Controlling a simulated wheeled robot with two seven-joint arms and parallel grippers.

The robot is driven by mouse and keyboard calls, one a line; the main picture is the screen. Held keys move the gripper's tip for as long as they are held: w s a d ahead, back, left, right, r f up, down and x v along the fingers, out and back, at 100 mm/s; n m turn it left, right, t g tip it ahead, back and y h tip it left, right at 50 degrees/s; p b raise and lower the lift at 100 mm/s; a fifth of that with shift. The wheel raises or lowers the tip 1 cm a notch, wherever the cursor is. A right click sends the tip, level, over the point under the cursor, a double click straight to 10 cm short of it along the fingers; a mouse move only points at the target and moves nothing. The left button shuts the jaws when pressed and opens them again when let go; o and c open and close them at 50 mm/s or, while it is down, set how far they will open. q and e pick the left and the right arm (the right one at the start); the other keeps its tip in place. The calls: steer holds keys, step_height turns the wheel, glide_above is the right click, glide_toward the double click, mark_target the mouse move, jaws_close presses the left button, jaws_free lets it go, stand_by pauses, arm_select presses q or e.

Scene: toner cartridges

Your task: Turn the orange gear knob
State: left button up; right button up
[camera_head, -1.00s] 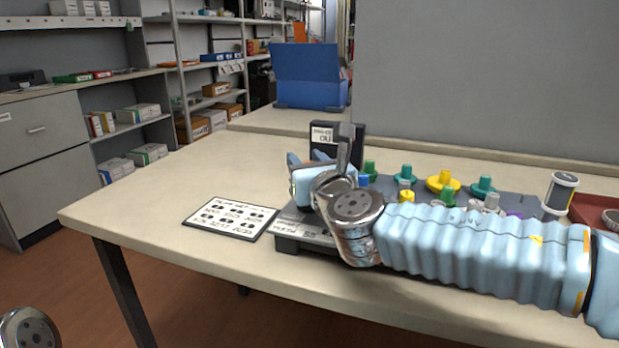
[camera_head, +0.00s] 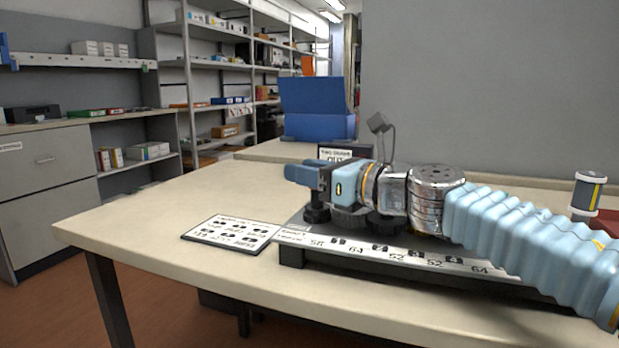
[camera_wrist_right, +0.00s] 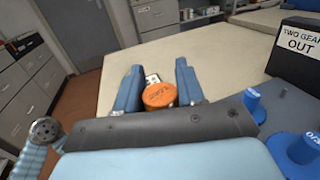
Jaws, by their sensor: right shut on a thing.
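The orange gear knob (camera_wrist_right: 159,96) shows in the right wrist view between the two blue fingers of my right gripper (camera_wrist_right: 160,84). The fingers are closed on its sides, and I see its round top with small dark lettering. In the head view my right gripper (camera_head: 308,176) is low over the left end of the grey gear board (camera_head: 390,254); the orange knob is hidden there. A dark gear (camera_head: 317,213) sits below the gripper on the board. My left gripper is in neither view.
A black sign block reading "TWO GEARS OUT" (camera_wrist_right: 300,45) stands behind the board. Blue knobs (camera_wrist_right: 255,103) are close to my right gripper. A printed card (camera_head: 232,232) lies left of the board. The table's left part is clear.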

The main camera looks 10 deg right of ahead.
stand_by(0.4)
steer(key=o, duration=0.9)
steer(key=shift+w, duration=0.1)
steer(key=shift+o, duration=0.2)
steer(key=p+v, duration=0.1)
steer(key=v, duration=1.3)
steer(key=shift+w, duration=0.1)
